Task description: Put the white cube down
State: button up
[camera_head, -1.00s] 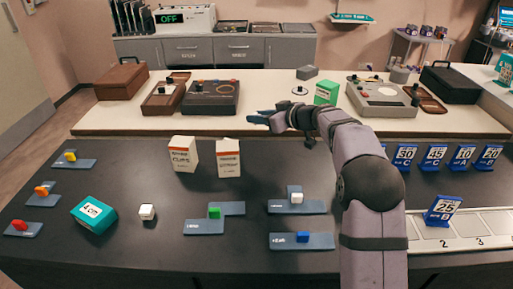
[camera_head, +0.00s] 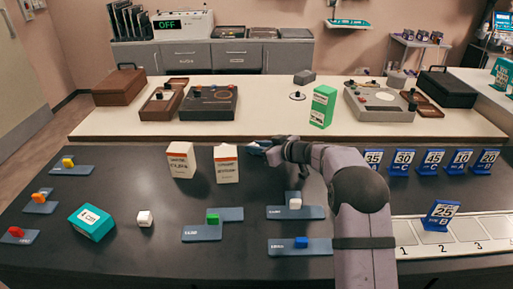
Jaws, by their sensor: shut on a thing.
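One white cube (camera_head: 145,218) lies on the dark table, right of the teal box. Another white cube (camera_head: 296,201) sits on a blue-grey pad (camera_head: 310,213) left of my arm. My gripper (camera_head: 258,148) is above the far part of the table, right of the two white cartons. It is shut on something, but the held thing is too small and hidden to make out. Both visible white cubes are well apart from the gripper.
Two white cartons (camera_head: 181,161) (camera_head: 227,164) stand close to my gripper. A teal box (camera_head: 91,222), a green cube (camera_head: 212,218) and a blue cube (camera_head: 302,242) are nearer. Blue number signs (camera_head: 403,161) stand at right. The table front-left of the gripper is partly clear.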

jog(key=shift+f+b, duration=0.3)
jog(key=shift+b, duration=0.05)
jog(key=o, duration=1)
jog(key=shift+r, duration=0.1)
jog(key=shift+r+p, duration=0.2)
jog(key=shift+p, duration=0.2)
jog(key=shift+s+d, duration=0.15)
jog(key=shift+d, duration=0.1)
jog(key=shift+b+v, duration=1.1)
jog(key=shift+v, duration=2.4)
